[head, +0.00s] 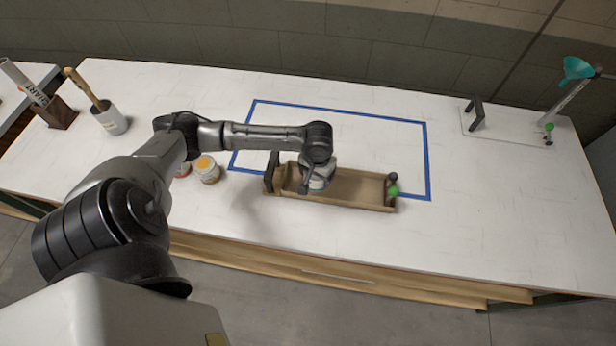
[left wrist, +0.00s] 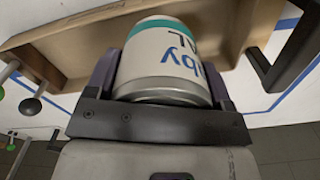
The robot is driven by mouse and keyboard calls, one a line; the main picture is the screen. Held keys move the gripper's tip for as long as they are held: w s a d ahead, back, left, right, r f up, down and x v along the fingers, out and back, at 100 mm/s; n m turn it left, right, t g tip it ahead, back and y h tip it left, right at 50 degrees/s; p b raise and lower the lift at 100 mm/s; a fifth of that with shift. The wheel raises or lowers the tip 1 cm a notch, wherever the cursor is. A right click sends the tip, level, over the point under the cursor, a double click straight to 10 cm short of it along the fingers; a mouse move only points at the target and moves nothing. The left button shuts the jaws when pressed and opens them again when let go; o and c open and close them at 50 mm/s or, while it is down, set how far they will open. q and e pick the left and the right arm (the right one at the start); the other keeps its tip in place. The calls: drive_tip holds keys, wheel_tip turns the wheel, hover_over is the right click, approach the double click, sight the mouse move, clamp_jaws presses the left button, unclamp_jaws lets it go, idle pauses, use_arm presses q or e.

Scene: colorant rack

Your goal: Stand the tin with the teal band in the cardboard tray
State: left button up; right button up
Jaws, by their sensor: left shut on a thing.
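The tin with the teal band (head: 317,184) is in my left gripper (head: 316,187), over the left part of the cardboard tray (head: 355,187). In the left wrist view the tin (left wrist: 165,65) shows a white side with blue lettering and a teal band, between the two fingers of my left gripper (left wrist: 160,80). The brown tray (left wrist: 70,45) lies beyond it. The arm hides part of the tin in the head view, and I cannot tell whether its base touches the tray floor. My right gripper is not in view.
The tray has a dark handle (head: 270,172) at its left and a green knob (head: 393,191) at its right. Blue tape (head: 428,150) outlines a rectangle. An orange-topped tin (head: 207,168) and a partly hidden red one stand left. A brush cup (head: 110,120) stands further left.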

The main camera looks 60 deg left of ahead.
use_arm(q)
drive_tip(key=a+f, duration=0.1)
drive_tip(key=a, duration=0.1)
drive_tip(key=s+a+f, duration=0.1)
drive_tip(key=a, duration=0.1)
drive_tip(key=shift+f, duration=0.2)
drive_tip(key=shift+f+b, duration=0.3)
drive_tip(key=shift+f, duration=1.65)
drive_tip(key=shift+f, duration=0.2)
drive_tip(key=o, duration=1.1)
